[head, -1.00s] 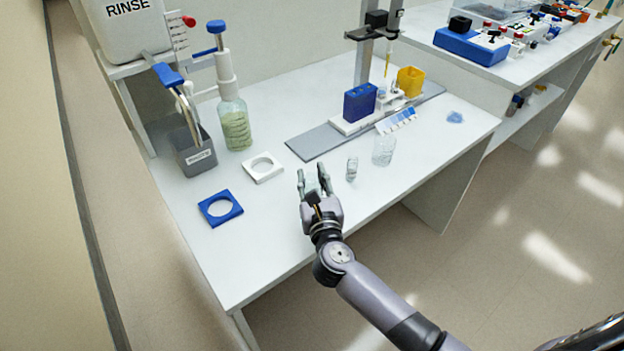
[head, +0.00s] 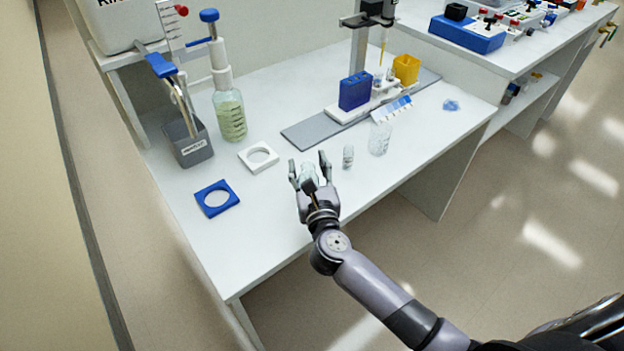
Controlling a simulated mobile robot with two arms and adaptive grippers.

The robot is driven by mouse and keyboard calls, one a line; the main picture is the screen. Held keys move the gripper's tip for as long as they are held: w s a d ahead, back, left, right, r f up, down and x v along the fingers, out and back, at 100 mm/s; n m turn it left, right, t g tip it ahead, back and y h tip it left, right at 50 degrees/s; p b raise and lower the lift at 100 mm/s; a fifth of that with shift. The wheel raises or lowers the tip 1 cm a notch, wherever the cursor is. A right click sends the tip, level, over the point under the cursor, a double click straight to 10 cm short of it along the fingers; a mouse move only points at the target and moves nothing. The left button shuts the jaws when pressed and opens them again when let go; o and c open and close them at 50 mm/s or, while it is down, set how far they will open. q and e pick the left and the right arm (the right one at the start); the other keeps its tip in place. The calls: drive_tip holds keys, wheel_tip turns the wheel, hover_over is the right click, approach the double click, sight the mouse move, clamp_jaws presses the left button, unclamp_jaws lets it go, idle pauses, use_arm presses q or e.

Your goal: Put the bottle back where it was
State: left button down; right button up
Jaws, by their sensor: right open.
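A bottle (head: 231,120) with green liquid, a white neck and a blue-topped dispenser stands upright on the white bench, behind a white square plate with a round hole (head: 258,157). A blue square plate with a round hole (head: 217,199) lies nearer the front left. My right gripper (head: 309,167) is open over the front of the bench, to the right of both plates. A small clear glass thing (head: 308,174) shows between its spread fingers; its lower part is hidden and I cannot tell whether the fingers touch it. My left gripper is not in view.
A small clear vial (head: 348,157) and a clear beaker (head: 380,138) stand close right of my right gripper. A grey bin (head: 187,143) holds tools at the left. A stand on a grey base (head: 310,133) is behind.

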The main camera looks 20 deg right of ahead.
drive_tip(key=s+a, duration=0.1)
drive_tip(key=s, duration=1)
drive_tip(key=shift+s+a, duration=0.25)
drive_tip(key=shift+s, duration=0.1)
